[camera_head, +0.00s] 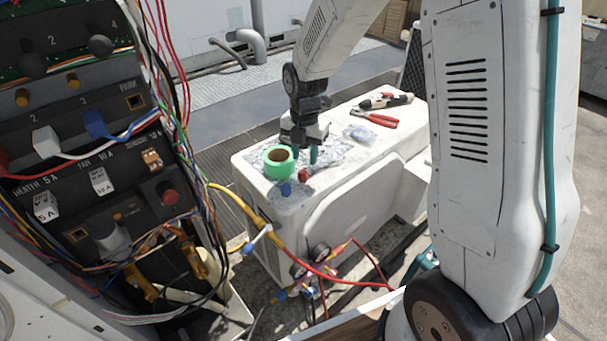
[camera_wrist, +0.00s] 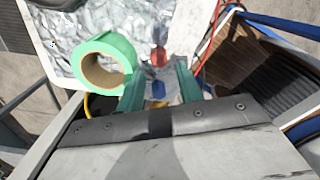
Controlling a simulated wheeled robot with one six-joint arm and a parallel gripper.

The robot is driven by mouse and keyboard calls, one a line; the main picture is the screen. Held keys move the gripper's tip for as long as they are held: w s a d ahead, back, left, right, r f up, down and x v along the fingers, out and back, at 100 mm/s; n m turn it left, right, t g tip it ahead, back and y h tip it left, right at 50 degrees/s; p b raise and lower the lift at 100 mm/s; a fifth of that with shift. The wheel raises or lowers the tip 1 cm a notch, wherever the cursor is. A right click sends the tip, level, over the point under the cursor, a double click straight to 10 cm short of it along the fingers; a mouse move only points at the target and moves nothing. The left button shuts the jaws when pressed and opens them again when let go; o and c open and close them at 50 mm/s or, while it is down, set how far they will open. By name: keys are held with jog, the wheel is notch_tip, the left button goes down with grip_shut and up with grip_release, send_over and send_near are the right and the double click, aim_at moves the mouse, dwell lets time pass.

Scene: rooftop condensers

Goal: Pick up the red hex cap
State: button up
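The red hex cap (camera_head: 303,175) lies on top of the white condenser unit (camera_head: 345,187), near its front edge. It also shows in the wrist view (camera_wrist: 158,57), just beyond the fingertips and roughly centred between them. My gripper (camera_head: 304,156) hangs over the unit, above and behind the cap in the head view. In the wrist view, its two teal fingers (camera_wrist: 160,67) stand apart with nothing held between them. A blue cap (camera_head: 286,188) lies nearer the edge and shows in the gap between the fingers in the wrist view (camera_wrist: 158,90).
A green tape roll (camera_head: 269,168) stands close to the left of the red cap. Red-handled pliers (camera_head: 378,119) and a small clear bag (camera_head: 359,134) lie farther back. An open control panel (camera_head: 90,150) with loose wires is at left; hoses and gauges (camera_head: 320,253) hang in front.

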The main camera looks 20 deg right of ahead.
aim_at(303, 172)
jog(key=f, duration=0.5)
jog(key=shift+a+f, duration=0.2)
jog(key=shift+f, duration=0.1)
grip_shut()
jog(key=shift+r, duration=0.15)
jog(key=shift+r, duration=0.6)
notch_tip(303, 172, up, 2)
jog(key=shift+r, duration=0.2)
jog(key=s+a+r, duration=0.1)
jog(key=s+a, duration=0.3)
jog(key=s, duration=1.1)
jog(key=shift+s, duration=0.3)
